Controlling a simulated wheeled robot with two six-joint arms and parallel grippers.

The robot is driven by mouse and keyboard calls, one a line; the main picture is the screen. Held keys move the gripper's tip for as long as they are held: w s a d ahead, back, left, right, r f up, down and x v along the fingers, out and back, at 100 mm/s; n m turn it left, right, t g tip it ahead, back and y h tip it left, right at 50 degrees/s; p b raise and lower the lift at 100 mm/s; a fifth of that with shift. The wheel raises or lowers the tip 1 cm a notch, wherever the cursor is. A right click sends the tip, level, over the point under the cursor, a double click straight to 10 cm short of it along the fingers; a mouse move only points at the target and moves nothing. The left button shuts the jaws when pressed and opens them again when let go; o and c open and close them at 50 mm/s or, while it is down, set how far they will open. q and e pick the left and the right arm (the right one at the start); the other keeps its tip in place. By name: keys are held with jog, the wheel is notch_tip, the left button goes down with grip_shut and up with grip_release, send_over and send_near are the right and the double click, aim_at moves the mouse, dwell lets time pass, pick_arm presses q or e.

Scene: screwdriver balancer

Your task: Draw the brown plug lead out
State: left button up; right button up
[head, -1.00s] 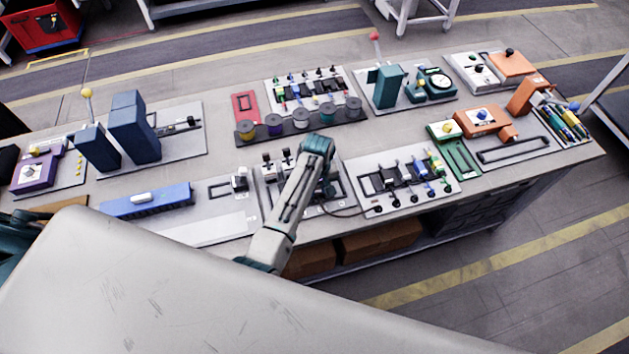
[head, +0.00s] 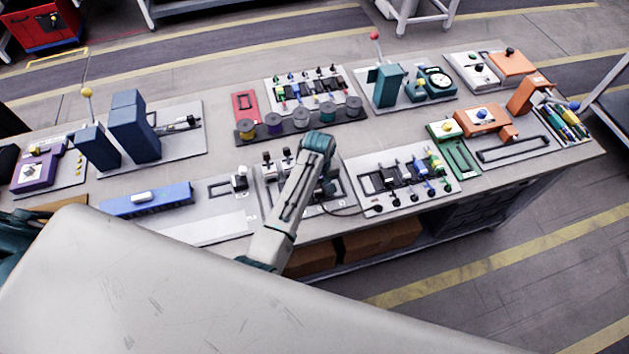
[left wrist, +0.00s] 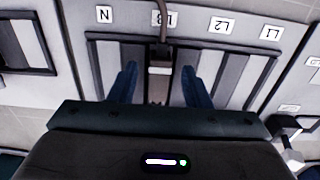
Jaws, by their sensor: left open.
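The brown plug lead (left wrist: 162,22) shows in the left wrist view. Its cable comes from the top of the picture, across a partly covered label, to a plug (left wrist: 160,69) in the middle slot of the terminal panel (left wrist: 228,70). My left gripper (left wrist: 160,92) is open, with one blue fingertip on each side of the plug and a visible gap to it on both sides. In the head view my left gripper (head: 327,190) is low over the panel, mostly hidden by my own arm. A dark lead curves from the panel there to the right. My right gripper is not in view.
Labels N (left wrist: 104,14), L2 (left wrist: 222,25) and L1 (left wrist: 270,32) line the panel. To the right in the head view is a board (head: 375,207) with several coloured plugs. A row of spools (head: 300,118) stands behind, and a blue block (head: 147,199) is to the left.

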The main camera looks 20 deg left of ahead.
pick_arm(q)
jog(key=shift+r, duration=3.15)
